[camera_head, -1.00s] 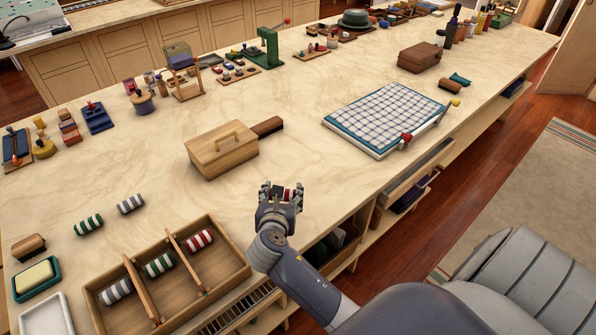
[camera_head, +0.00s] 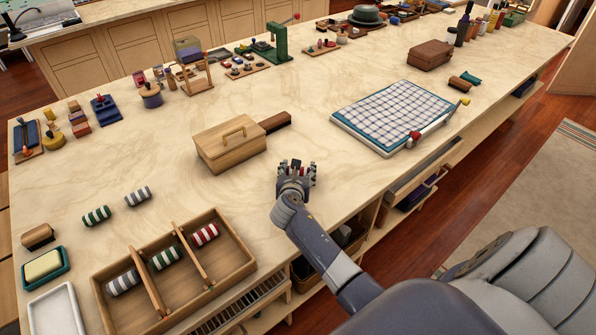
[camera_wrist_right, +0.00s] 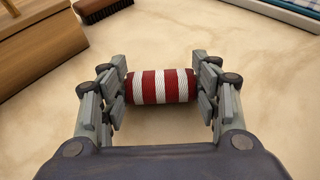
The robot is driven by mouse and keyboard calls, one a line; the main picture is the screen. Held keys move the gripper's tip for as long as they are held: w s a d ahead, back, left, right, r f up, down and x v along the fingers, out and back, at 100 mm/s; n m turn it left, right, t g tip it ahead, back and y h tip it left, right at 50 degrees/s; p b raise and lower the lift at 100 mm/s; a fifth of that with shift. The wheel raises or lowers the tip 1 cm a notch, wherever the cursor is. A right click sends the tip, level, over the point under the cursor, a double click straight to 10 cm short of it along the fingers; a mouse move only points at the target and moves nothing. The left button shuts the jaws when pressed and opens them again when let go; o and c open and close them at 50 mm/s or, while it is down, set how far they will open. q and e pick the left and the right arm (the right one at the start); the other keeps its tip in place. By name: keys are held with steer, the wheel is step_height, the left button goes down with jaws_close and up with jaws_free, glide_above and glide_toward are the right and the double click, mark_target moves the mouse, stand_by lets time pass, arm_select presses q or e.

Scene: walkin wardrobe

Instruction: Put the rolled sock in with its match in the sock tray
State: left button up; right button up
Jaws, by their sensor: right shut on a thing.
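My right gripper (camera_head: 297,168) is shut on a rolled sock (camera_wrist_right: 160,87) with red and white stripes. In the right wrist view the sock lies crosswise between the two fingers, over the bare worktop. The sock tray (camera_head: 222,262) stands at the lower left in the head view, left of and nearer than the gripper. It has three compartments: a grey-striped sock (camera_head: 123,282) in the left, a green-striped sock (camera_head: 166,256) in the middle, and a red-striped sock (camera_head: 205,235) in the right. My left gripper is not in view.
Loose green-striped (camera_head: 96,215) and grey-striped (camera_head: 138,196) rolls lie behind the tray. A lidded wooden box (camera_head: 230,145) with a dark brush (camera_head: 275,122) beside it stands behind the gripper. A checked cloth board (camera_head: 395,115) lies to the right. Worktop between box and tray is clear.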

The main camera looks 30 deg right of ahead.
steer(key=shift+f, duration=0.15)
steer(key=o, duration=0.9)
steer(key=shift+c, duration=0.2)
